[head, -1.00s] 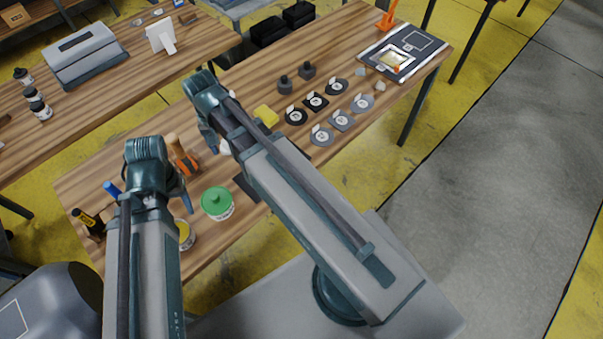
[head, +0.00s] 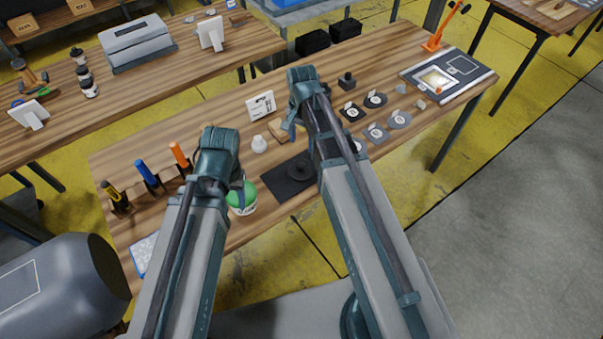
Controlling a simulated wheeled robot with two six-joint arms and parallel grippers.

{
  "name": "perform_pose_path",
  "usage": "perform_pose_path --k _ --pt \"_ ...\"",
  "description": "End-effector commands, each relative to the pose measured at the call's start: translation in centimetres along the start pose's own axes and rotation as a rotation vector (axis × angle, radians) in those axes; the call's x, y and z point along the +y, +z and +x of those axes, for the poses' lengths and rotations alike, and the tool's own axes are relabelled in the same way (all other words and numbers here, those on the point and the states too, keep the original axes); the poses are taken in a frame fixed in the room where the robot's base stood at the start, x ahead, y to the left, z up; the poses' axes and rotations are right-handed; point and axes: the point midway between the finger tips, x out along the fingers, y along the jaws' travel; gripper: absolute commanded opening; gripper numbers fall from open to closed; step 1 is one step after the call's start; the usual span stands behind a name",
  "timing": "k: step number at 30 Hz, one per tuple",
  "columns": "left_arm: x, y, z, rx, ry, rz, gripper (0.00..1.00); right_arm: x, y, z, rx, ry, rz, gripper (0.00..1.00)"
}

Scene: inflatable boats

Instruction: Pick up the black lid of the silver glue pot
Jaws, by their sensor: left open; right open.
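I cannot make out a silver glue pot. A dark round piece (head: 300,170) lies on a black mat (head: 276,184); I cannot tell whether it is a lid. A green-lidded pot (head: 243,198) stands left of the mat, partly hidden by my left arm. My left gripper (head: 238,186) is open, mostly hidden behind its wrist, and overlaps the green pot in view. My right gripper (head: 291,128) is open, largely hidden by its own arm, above the table just beyond the mat. I see nothing held in either.
Tools with black, blue and orange handles (head: 148,173) stand at the table's left end. A white cone-shaped piece (head: 259,145) and a white card (head: 261,105) are near the middle. Small round parts (head: 376,100) lie right of my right arm. Bare wood shows at the back left.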

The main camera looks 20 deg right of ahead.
Motion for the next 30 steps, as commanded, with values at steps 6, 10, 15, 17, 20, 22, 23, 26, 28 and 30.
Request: perform_pose_path --k 6,10,15,17,20,22,23,26,28,30 --pt "0.4 -0.2 3.9 0.0 0.0 0.0 0.6 0.0 0.1 3.9 0.0 0.0 -0.001 0.67" --pt "0.5 -0.3 5.1 0.0 0.0 0.0 0.6 0.0 0.1 5.2 0.0 0.0 -0.001 0.67" --pt "0.5 -0.3 5.2 0.0 0.0 0.0 0.6 0.0 0.1 5.3 0.0 0.0 -0.001 0.67" --pt "0.5 -0.3 5.2 0.0 0.0 0.0 0.6 0.0 0.1 5.2 0.0 0.0 -0.001 0.67" --pt "0.5 -0.3 5.5 0.0 0.0 0.0 0.6 0.0 0.1 5.6 0.0 0.0 -0.001 0.67" --pt "0.6 -0.4 6.0 0.0 0.0 0.0 0.6 0.1 0.3 6.1 0.0 0.0 -0.001 0.67" --pt "0.6 -0.4 6.3 0.0 0.0 0.0 0.6 0.1 0.3 6.3 0.0 0.0 -0.001 0.67" --pt "0.7 -0.4 7.5 0.0 0.0 0.0 0.6 0.2 0.6 7.5 0.0 0.0 -0.001 0.67" --pt "0.8 -0.5 8.4 0.0 0.0 0.0 0.6 0.3 0.8 8.4 0.0 0.0 -0.002 0.67" --pt "0.9 -0.6 9.3 0.0 0.0 0.0 0.6 0.3 0.9 9.4 0.0 0.0 -0.001 0.67"
